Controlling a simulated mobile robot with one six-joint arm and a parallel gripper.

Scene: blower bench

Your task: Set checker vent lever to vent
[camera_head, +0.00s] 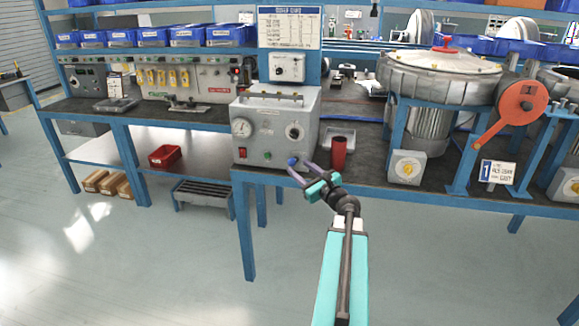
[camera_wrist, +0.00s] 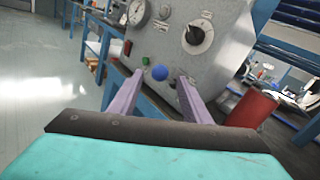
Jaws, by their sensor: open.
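The checker is a grey box (camera_head: 276,118) on the bench, with a round gauge (camera_head: 241,128) and a dark rotary knob (camera_head: 294,131) on its front. The vent lever's blue ball end (camera_head: 292,161) shows low on the front panel, and it also shows in the wrist view as a blue ball (camera_wrist: 159,73). My gripper (camera_head: 299,166) reaches toward the panel from the front right. In the wrist view its two purple fingers (camera_wrist: 160,80) are open, with the ball between or just beyond their tips. I cannot tell whether they touch it. The lever's shaft is hidden behind the ball.
A red cup (camera_head: 338,153) stands on the bench just right of the checker, close to my gripper. A green button (camera_head: 267,155) sits left of the ball. The floor in front is clear.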

